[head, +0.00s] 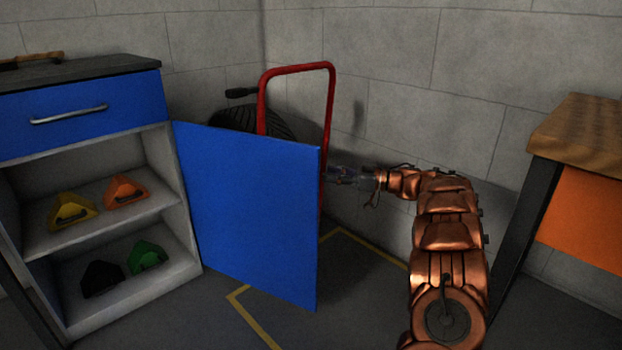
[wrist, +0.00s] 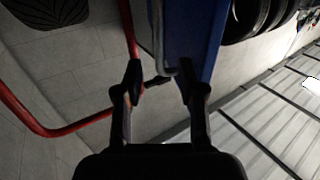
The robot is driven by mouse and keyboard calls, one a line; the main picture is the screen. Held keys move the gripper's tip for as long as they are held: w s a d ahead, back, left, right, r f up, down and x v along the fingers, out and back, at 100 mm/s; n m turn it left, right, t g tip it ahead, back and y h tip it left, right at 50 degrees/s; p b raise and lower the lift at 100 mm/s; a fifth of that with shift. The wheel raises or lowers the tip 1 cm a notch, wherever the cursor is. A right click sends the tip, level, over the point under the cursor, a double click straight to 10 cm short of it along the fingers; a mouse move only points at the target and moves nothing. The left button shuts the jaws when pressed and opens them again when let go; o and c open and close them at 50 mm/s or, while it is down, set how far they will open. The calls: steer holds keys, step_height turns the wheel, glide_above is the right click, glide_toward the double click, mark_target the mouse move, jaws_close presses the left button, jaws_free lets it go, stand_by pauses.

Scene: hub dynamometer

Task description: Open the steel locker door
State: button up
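The blue locker door (head: 250,212) stands swung wide out from the grey locker (head: 185,225), and the shelves inside show. My gripper (head: 345,176) is at the door's free edge, on its far side, partly hidden by distance and dim light. In the wrist view my gripper (wrist: 160,78) has its two fingers apart. The blue door (wrist: 198,40) is just ahead of them, and a grey bar handle (wrist: 158,35) on it ends near the gap between the fingertips. I cannot tell whether a finger touches the handle.
A red tubular frame (head: 297,68) and a tyre (head: 235,120) stand close behind the door. Yellow (head: 72,211), orange (head: 125,192), black (head: 102,279) and green (head: 147,257) pieces sit on the shelves. A workbench (head: 580,125) is at right.

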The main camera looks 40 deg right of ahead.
mark_target(311, 171)
steer(key=shift+b+x, duration=1.4)
steer(key=shift+x, duration=1.95)
jaws_close()
